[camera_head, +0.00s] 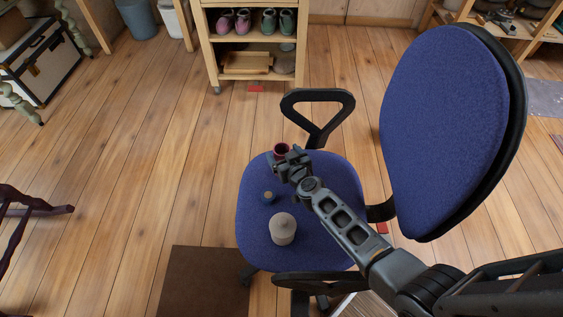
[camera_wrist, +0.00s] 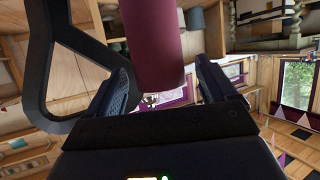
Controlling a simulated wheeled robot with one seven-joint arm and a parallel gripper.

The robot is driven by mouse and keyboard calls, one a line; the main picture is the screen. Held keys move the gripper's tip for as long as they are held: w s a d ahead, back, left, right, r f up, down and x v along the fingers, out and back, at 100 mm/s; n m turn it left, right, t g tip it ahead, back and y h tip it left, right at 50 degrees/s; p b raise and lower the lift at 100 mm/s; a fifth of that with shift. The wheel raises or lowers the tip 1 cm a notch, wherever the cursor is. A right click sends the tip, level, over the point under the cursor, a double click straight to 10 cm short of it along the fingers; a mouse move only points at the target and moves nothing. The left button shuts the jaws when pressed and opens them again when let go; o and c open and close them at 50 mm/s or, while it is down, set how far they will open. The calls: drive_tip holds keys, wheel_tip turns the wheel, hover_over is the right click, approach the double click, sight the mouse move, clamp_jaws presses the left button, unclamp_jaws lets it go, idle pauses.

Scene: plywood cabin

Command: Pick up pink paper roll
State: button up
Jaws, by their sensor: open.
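The pink paper roll (camera_head: 281,149) is a dark pink cylinder on the blue seat of the office chair (camera_head: 250,220), near the armrest. My gripper (camera_head: 286,163) is right at the roll and partly hides it in the head view. In the wrist view the roll (camera_wrist: 153,45) stands out large between the two fingers of my open gripper (camera_wrist: 165,80), with a gap visible on each side. The jaws are not closed on it.
The black armrest (camera_head: 318,104) rises close beside my gripper, and the blue backrest (camera_head: 445,125) stands to the right. A shoe shelf (camera_head: 255,38) is behind.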

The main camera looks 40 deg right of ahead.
drive_tip(key=b+x, duration=0.1)
drive_tip(key=x, duration=0.3)
drive_tip(key=shift+d+b, duration=0.1)
drive_tip(key=shift+b, duration=0.3)
drive_tip(key=shift+c, duration=0.2)
drive_tip(key=c, duration=1.1)
drive_tip(key=shift+c, duration=0.2)
